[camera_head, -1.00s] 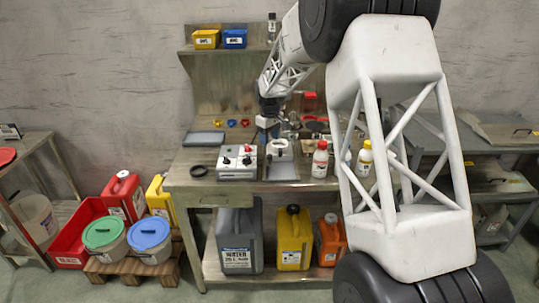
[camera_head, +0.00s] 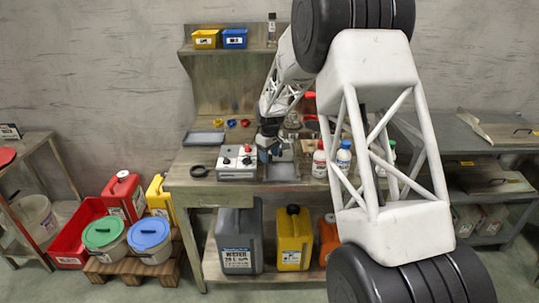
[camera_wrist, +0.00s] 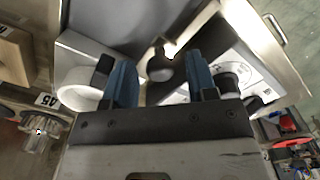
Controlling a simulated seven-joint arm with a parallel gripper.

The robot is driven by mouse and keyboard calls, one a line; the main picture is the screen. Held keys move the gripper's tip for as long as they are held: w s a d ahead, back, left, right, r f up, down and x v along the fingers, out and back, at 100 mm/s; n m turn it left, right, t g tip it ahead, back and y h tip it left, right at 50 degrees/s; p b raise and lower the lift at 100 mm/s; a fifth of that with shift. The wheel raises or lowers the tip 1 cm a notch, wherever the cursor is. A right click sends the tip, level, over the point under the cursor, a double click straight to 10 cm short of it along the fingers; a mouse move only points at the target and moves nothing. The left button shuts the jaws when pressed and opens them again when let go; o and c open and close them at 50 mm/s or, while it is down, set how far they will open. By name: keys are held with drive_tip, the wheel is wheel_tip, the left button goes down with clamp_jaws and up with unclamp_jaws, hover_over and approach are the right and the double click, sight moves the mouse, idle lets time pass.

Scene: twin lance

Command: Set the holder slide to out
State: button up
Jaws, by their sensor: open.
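My gripper (camera_head: 270,153) is low over the middle of the bench, just right of a white control box (camera_head: 237,163). In the wrist view my gripper (camera_wrist: 161,82) has its two blue fingers apart. A dark round knob-like part (camera_wrist: 160,68) shows between them, apparently untouched; I cannot tell its exact distance. A white cylinder (camera_wrist: 80,90) stands just left of the fingers. The white box with black knobs (camera_wrist: 240,72) is to their right. I cannot clearly make out the holder slide or its position; my gripper hides much of that spot in the head view.
A grey metal plate (camera_head: 283,171) lies in front of my gripper. White bottles, one with a blue cap (camera_head: 344,158), stand to the right, partly behind my arm. A black ring (camera_head: 199,171) and a grey tray (camera_head: 204,139) lie to the left.

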clamp_jaws()
idle(0.3)
drive_tip(key=s, duration=1.2)
idle(0.4)
unclamp_jaws()
drive_tip(key=shift+r, duration=0.1)
